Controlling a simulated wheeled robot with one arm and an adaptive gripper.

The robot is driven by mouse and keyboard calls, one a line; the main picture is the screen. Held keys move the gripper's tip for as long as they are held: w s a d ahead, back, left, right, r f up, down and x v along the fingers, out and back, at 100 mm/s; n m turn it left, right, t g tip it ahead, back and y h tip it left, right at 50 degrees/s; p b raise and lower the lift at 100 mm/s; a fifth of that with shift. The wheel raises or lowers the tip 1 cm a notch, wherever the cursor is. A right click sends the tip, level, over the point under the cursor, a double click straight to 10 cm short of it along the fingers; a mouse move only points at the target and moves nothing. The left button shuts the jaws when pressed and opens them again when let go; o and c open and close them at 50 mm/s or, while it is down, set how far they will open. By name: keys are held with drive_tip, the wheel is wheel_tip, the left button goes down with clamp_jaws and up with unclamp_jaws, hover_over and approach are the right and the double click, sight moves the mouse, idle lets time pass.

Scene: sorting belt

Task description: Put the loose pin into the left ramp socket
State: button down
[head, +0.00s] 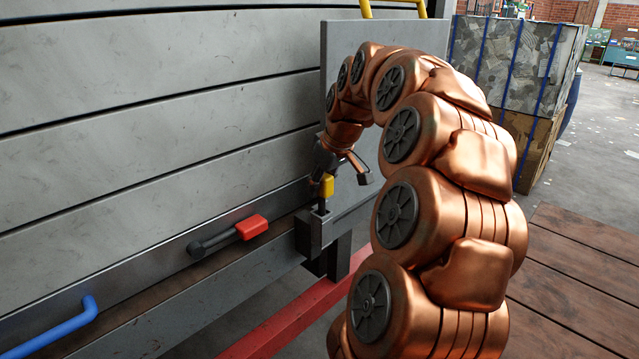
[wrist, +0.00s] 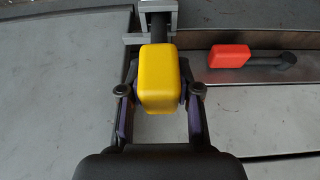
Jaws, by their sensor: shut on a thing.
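The pin (head: 327,185) has a yellow block head and a dark shaft. My gripper (head: 335,174) is shut on the yellow head, which sits between both fingers in the wrist view (wrist: 159,82). A grey metal socket bracket (head: 312,238) stands on the ramp's edge just below the pin; it also shows at the top of the wrist view (wrist: 166,6). The shaft's lower end meets the bracket's top opening. I cannot tell how deep it sits in there. The shaft is partly hidden by the head in the wrist view.
A red-handled lever (head: 250,227) lies along the ledge left of the bracket. A blue handle (head: 55,327) is at the lower left. A grey slatted wall (head: 150,120) rises behind. A red rail (head: 290,318) runs below, and a caged bale (head: 515,60) stands at the back right.

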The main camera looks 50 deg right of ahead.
sight(320, 197)
drive_tip(key=shift+f+b, duration=1.2)
drive_tip(key=shift+f, duration=0.6)
drive_tip(key=c, duration=0.7)
unclamp_jaws()
drive_tip(key=shift+r, duration=0.1)
drive_tip(key=v, duration=1.1)
drive_tip(key=shift+s+r, duration=0.25)
drive_tip(key=shift+r, duration=0.1)
drive_tip(key=shift+a, duration=0.1)
